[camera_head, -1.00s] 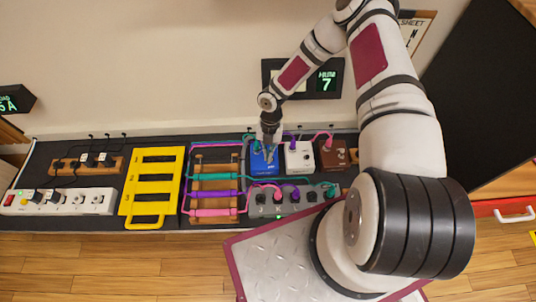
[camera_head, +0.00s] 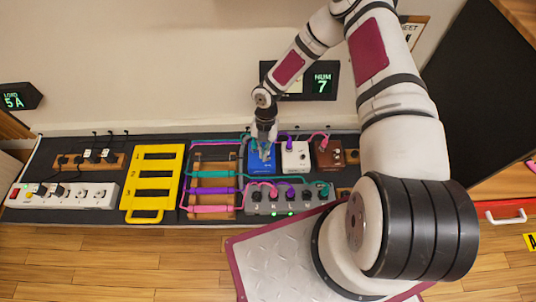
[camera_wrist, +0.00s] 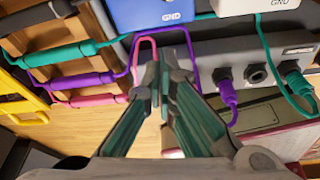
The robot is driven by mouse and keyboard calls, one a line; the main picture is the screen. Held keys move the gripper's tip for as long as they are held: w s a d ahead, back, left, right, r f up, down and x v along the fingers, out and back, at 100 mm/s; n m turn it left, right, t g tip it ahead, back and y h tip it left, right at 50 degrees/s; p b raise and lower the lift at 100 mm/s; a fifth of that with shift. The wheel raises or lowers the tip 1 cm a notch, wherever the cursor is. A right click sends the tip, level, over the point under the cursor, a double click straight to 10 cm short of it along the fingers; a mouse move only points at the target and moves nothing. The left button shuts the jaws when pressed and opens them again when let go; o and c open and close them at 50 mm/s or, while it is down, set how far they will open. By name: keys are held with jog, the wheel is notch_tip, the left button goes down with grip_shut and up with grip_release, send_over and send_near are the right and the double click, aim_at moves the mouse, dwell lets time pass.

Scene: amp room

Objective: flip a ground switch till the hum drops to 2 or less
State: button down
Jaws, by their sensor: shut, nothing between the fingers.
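The hum display (camera_head: 322,84) on the wall reads 7. A blue pedal (camera_head: 261,165), a white pedal (camera_head: 295,157) and a brown pedal (camera_head: 328,154) stand in a row on the dark board. In the wrist view, the blue pedal (camera_wrist: 150,14) and the white pedal (camera_wrist: 255,5) carry GND labels on their near faces; their switches are not clear. My gripper (camera_head: 264,154) is over the blue pedal in the head view and partly hides it. In the wrist view my gripper (camera_wrist: 164,70) is shut and empty, its tips below the blue pedal in the picture.
A grey jack box (camera_head: 300,208) with plugged cables sits in front of the pedals. Left are a wooden cable rack (camera_head: 228,166), a yellow slotted frame (camera_head: 128,187) and a white power strip (camera_head: 88,203). A load display (camera_head: 15,98) reads 5 A.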

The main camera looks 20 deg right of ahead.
jog(key=w+d+r+p, duration=0.1)
jog(key=w+d+r, duration=0.1)
jog(key=w+r, duration=0.3)
jog(key=shift+w+d+p, duration=0.15)
jog(key=shift+w+p, duration=0.25)
jog(key=shift+w, duration=0.15)
jog(key=shift+s, duration=0.15)
